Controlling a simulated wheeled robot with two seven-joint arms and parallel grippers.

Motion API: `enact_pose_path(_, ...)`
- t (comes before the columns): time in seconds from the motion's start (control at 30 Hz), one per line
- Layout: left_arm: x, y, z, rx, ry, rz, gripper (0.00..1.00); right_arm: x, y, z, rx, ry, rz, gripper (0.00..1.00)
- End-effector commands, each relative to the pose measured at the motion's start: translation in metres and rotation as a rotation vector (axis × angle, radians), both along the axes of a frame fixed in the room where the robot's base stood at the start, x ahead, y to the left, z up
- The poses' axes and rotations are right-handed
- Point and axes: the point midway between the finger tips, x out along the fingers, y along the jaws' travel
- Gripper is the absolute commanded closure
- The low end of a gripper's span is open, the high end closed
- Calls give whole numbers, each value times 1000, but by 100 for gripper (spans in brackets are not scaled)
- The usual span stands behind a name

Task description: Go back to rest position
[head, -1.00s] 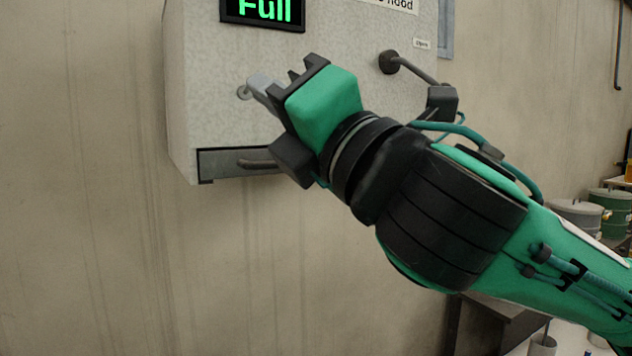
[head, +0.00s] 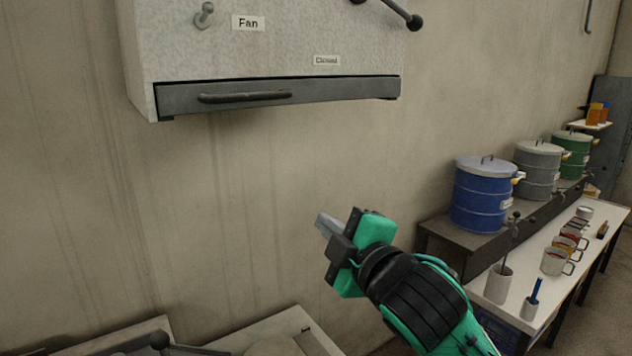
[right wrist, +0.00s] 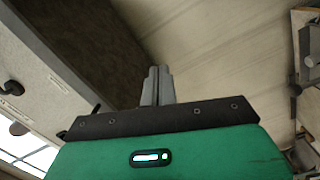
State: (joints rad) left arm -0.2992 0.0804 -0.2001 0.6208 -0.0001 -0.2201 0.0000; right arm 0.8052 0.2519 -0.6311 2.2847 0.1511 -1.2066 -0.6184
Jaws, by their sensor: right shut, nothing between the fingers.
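My right gripper (head: 326,224) is at the lower middle of the head view, in front of the bare wall and below the wall-mounted hood box. Its fingers are together and empty. They also show shut in the right wrist view (right wrist: 156,86), with nothing between them. The gripper touches nothing that I can see. My left gripper is not in view.
The hood box (head: 260,40) has a grey drawer-like front (head: 340,89) with a handle, and a "Fan" switch (head: 204,14). A white bench (head: 520,290) with mugs and holders stands at right, beside blue (head: 483,195), grey and green drums.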

Motion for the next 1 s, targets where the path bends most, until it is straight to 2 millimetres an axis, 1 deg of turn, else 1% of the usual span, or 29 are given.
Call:
enact_pose_path(0.03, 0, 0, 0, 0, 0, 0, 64, 1, -7, -23, 32, 65, -15, 100)
enact_pose_path(0.17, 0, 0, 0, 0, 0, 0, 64, 2, -25, -73, 112, 215, -66, 100)
enact_pose_path(0.2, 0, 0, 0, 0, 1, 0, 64, 1, -31, -89, 136, 262, -85, 100)
enact_pose_path(0.27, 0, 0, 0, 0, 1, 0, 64, -2, -39, -112, 172, 330, -113, 100)
enact_pose_path(0.3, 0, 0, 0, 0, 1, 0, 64, -4, -45, -129, 193, 376, -133, 100)
enact_pose_path(0.47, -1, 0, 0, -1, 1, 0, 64, -21, -69, -192, 281, 557, -222, 100)
enact_pose_path(0.5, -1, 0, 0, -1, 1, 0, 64, -26, -75, -208, 302, 600, -248, 100)
enact_pose_path(0.57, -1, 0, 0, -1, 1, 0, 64, -36, -85, -232, 332, 668, -287, 100)
enact_pose_path(0.7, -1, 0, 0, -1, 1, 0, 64, -63, -106, -285, 397, 818, -387, 100)
enact_pose_path(0.77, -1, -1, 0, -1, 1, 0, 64, -78, -116, -307, 422, 881, -435, 100)
enact_pose_path(0.8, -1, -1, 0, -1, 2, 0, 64, -88, -122, -321, 438, 923, -466, 100)
enact_pose_path(0.87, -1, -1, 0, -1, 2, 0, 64, -105, -132, -341, 461, 983, -516, 100)
enact_pose_path(0.9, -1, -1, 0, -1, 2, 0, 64, -117, -138, -355, 476, 1024, -552, 100)
enact_pose_path(0.97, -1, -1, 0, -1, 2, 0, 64, -136, -147, -374, 495, 1083, -606, 100)
enact_pose_path(1.0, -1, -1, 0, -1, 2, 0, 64, -149, -154, -386, 507, 1121, -645, 100)
